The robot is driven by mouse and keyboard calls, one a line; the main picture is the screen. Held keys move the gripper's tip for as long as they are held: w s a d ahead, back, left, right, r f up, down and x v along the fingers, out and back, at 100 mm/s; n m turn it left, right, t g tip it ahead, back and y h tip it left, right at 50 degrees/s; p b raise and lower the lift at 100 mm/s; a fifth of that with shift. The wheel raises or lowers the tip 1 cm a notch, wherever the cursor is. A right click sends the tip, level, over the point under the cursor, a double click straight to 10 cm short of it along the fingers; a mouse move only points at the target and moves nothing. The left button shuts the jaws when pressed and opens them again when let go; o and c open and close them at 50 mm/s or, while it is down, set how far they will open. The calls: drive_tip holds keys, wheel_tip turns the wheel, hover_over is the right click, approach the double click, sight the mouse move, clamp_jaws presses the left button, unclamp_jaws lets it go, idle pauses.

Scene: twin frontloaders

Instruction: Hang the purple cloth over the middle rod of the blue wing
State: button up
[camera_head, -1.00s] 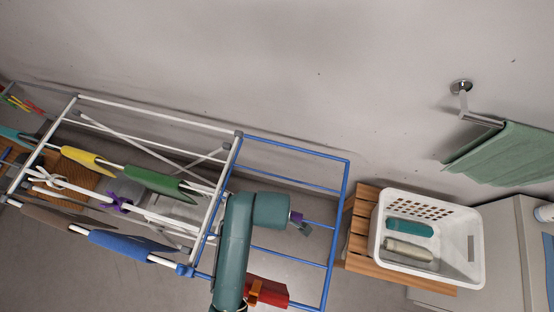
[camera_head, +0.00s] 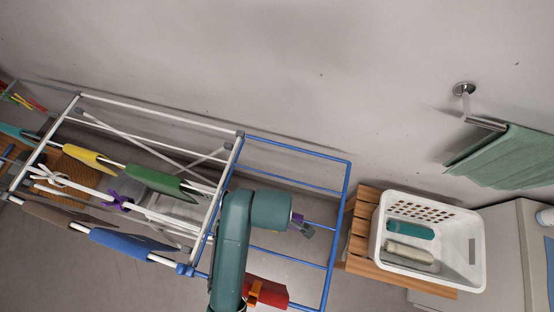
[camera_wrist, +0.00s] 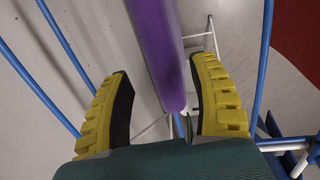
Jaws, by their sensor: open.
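The purple cloth (camera_wrist: 160,50) runs as a long, rounded strip between my fingers in the wrist view and appears to lie over a rod of the blue wing. My gripper (camera_wrist: 163,72) is open, with one yellow-and-black finger on each side of the cloth and visible gaps between. In the head view only a small purple patch (camera_head: 297,217) shows at the end of my arm, on the middle rod (camera_head: 322,226) of the blue wing (camera_head: 347,185). My arm hides most of the cloth and that rod's left part.
A red cloth (camera_head: 268,292) is on the blue wing below my arm. The white rack (camera_head: 160,118) at left carries yellow (camera_head: 87,158), green (camera_head: 152,180) and blue (camera_head: 130,243) cloths. A white basket (camera_head: 472,225) stands on a wooden stand at right.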

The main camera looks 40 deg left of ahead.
wheel_tip(320, 180, up, 8)
drive_tip(key=s, duration=0.1)
drive_tip(key=shift+d, duration=0.25)
drive_tip(key=shift+f, duration=0.1)
drive_tip(key=w+d+r+m+t+p, duration=0.2)
drive_tip(key=w+d+r+m+t, duration=0.3)
drive_tip(key=w+r, duration=0.45)
drive_tip(key=w+d+r+m+t+p, duration=0.1)
drive_tip(key=w+d+r+m+t, duration=0.45)
drive_tip(key=r, duration=0.75)
drive_tip(key=s+d+r+m+t, duration=0.2)
drive_tip(key=r+m+t, duration=0.3)
drive_tip(key=r, duration=0.6)
drive_tip(key=s+d+r+m+t+h, duration=0.1)
drive_tip(key=r+m+t, duration=0.4)
drive_tip(key=r, duration=0.7)
drive_tip(key=shift+s+d+r+m, duration=0.2)
drive_tip(key=shift+s+d+m, duration=0.65)
drive_tip(key=shift+d, duration=0.3)
